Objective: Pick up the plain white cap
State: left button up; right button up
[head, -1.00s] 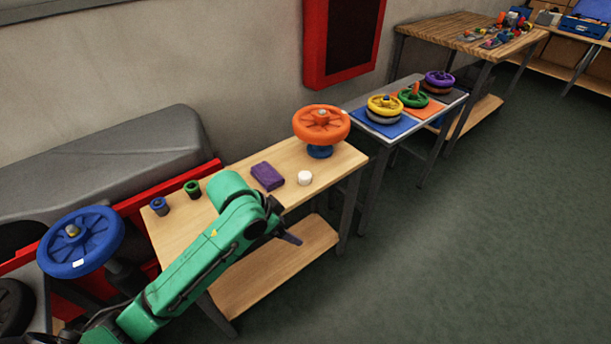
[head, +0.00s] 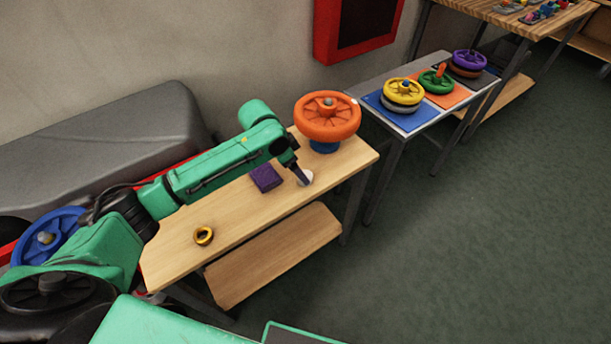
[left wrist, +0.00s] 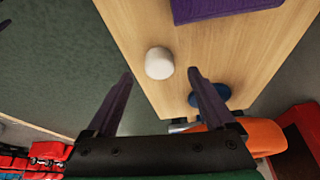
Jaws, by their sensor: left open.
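The plain white cap (head: 307,178) sits on the light wooden table (head: 240,222), near its front right part. It also shows in the left wrist view (left wrist: 159,63), whole and upright on the wood. My left gripper (head: 302,180) is just over the cap in the head view and partly covers it. In the left wrist view the left gripper (left wrist: 160,74) is open and empty. Its two fingers are apart, with the cap ahead of the gap between the tips. I cannot tell how far the tips are above it. My right gripper is out of view.
A purple cloth or pad (head: 266,178) lies left of the cap. An orange wheel (head: 327,114) on a blue base (left wrist: 210,97) stands behind it. A blue wheel (head: 32,232) is behind my arm.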

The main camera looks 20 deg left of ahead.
pick_arm(q)
jog(key=x, duration=0.3)
jog(key=shift+f, duration=0.1)
jog(key=shift+d+f, duration=0.2)
jog(key=shift+f, duration=0.1)
jog(key=shift+w, duration=0.1)
jog(key=c, duration=0.4)
grip_shut()
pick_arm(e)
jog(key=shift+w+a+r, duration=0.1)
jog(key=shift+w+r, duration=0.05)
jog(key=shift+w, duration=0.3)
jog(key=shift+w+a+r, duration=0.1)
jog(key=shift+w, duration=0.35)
